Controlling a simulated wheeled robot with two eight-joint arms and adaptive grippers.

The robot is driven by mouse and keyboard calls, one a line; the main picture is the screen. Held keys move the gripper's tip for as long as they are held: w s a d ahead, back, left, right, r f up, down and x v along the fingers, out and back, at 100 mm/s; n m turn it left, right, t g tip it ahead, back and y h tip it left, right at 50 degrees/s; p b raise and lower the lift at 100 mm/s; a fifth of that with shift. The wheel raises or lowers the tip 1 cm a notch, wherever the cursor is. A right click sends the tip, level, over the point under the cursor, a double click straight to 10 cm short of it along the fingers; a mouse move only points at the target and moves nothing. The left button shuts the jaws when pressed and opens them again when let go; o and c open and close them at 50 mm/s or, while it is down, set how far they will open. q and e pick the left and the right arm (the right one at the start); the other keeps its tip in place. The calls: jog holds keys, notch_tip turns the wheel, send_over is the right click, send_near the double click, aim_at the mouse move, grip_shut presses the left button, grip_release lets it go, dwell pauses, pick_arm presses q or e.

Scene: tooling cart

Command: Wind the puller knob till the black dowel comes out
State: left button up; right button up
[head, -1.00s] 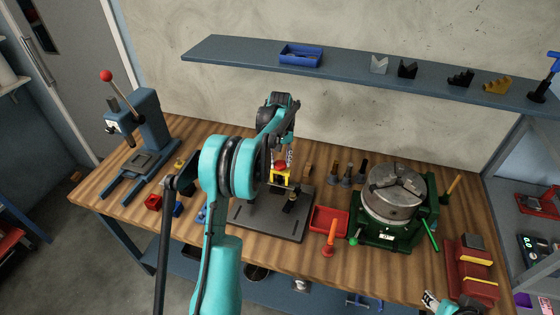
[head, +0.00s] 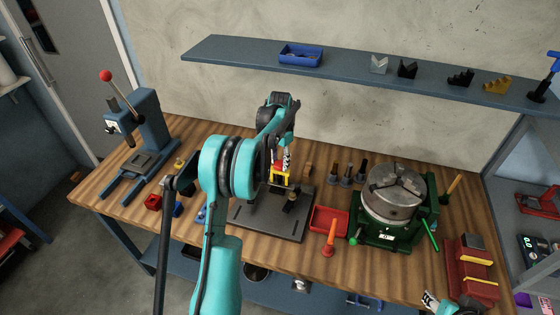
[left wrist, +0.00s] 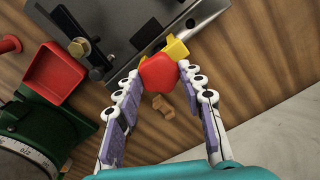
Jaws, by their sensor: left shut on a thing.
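The puller has a yellow frame (head: 282,176) and a red knob, and stands on a dark fixture plate (head: 258,222) mid-bench. In the left wrist view the red knob (left wrist: 159,73) sits between my two fingertips, beside the yellow frame (left wrist: 177,49). My left gripper (head: 281,160) comes down from above and is shut on the knob. A dark clamp block (head: 290,198) stands on the plate in front of the puller. I cannot make out the black dowel. My right gripper (head: 432,300) shows only partly at the bottom right edge, away from the puller.
A red tray (head: 328,221) and an orange-red handled tool (head: 330,238) lie right of the plate, then a green-based chuck (head: 395,195). Several dark holders stand behind. An arbor press (head: 150,140) stands at the left. A shelf (head: 350,74) runs above.

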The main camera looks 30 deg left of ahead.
aim_at(280, 163)
pick_arm(q)
jog(key=m, duration=1.3)
jog(key=shift+m, duration=0.3)
dwell(0.4)
jog(key=o, duration=1.2)
jog(key=shift+c, duration=0.2)
notch_tip(280, 163, up, 12)
